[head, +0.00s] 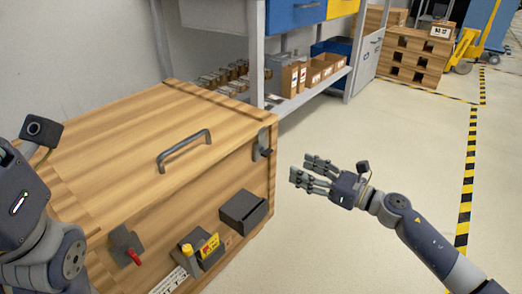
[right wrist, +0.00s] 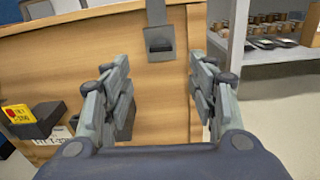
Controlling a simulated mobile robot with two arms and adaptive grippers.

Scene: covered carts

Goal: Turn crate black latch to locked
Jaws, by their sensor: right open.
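The wooden crate (head: 120,130) fills the left of the head view, with a grey bar handle (head: 184,150) on its lid. The black latch (head: 266,153) sits on a grey metal plate near the crate's upper right corner. In the right wrist view, the latch (right wrist: 160,43) is ahead, beyond and above the gap between the fingers. My right gripper (head: 308,174) is open and empty, right of the crate and apart from the latch. My left arm shows at the left edge; its fingers are not visible.
The crate front also carries a red lever (head: 133,257), a box with a yellow label (head: 208,247) and a dark box (head: 243,211). A shelf rack (head: 300,100) with cartons stands behind. The floor at right is clear, with striped tape (head: 467,180).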

